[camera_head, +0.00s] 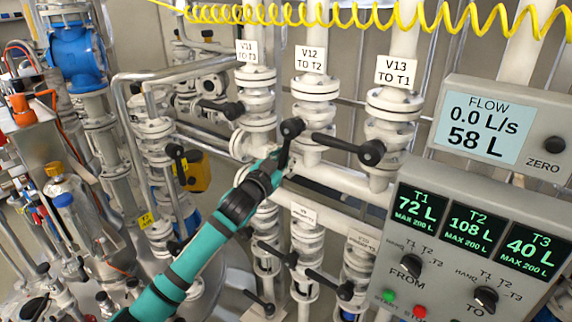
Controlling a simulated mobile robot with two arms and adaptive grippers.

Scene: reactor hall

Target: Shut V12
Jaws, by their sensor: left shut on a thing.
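Valve V12 (315,88) is a white flanged valve in the middle pipe, under the label "V12 TO T2" (311,59). Its black lever (285,150) hangs from a round hub and points down, roughly along the pipe. My left gripper (277,163), on the teal arm from the lower left, is shut on the lower end of this lever. The fingertips are small and partly hidden. The flow display (484,126) reads 0.0 L/s and 58 L. My right gripper is not in view.
Valves V11 (256,100) and V13 (391,112) stand on either side, their levers pointing left across the pipes. More valves (306,240) stand below. A control panel (480,245) is at the right. A yellow coiled hose (340,15) crosses the top.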

